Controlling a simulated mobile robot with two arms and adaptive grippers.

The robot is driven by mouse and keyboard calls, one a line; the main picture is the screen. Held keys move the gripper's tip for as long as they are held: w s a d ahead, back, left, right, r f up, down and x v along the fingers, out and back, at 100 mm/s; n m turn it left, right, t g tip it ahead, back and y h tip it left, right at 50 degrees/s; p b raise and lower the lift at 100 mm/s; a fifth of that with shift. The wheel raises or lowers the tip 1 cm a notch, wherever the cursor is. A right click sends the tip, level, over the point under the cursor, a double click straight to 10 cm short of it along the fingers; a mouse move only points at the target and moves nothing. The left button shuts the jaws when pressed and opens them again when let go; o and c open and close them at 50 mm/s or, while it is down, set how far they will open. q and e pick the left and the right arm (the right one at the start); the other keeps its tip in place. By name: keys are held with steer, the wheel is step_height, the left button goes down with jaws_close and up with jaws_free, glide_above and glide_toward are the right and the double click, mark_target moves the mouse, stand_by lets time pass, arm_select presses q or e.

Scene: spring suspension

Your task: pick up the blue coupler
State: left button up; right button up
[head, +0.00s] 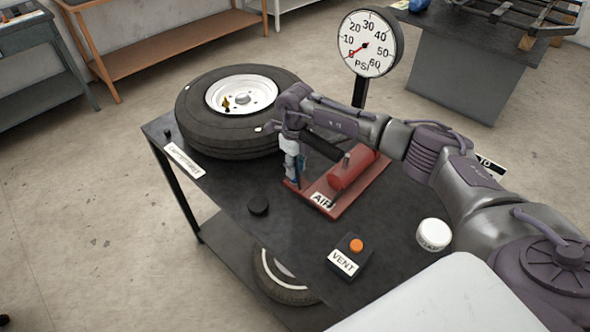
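A small patch of blue (301,168), apparently the blue coupler, shows at the left end of the red AIR base (318,201). Most of it is hidden by my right gripper (293,177). My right arm comes in from the right and its gripper points down right at the blue part. The fingers are small and overlap the blue, so I cannot tell whether they are closed on it or only around it. My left gripper is not in view.
A tire (225,136) with a white rim lies at the table's back left. A pressure gauge (368,44) stands behind the arm.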

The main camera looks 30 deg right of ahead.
steer(key=shift+c, duration=1.3)
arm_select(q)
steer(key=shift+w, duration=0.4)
arm_select(e)
jaws_close()
arm_select(q)
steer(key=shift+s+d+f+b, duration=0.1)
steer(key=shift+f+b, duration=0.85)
steer(key=shift+b, duration=0.05)
arm_select(e)
step_height(320, 180, up, 21)
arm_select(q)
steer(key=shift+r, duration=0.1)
arm_select(e)
steer(key=shift+r, duration=0.1)
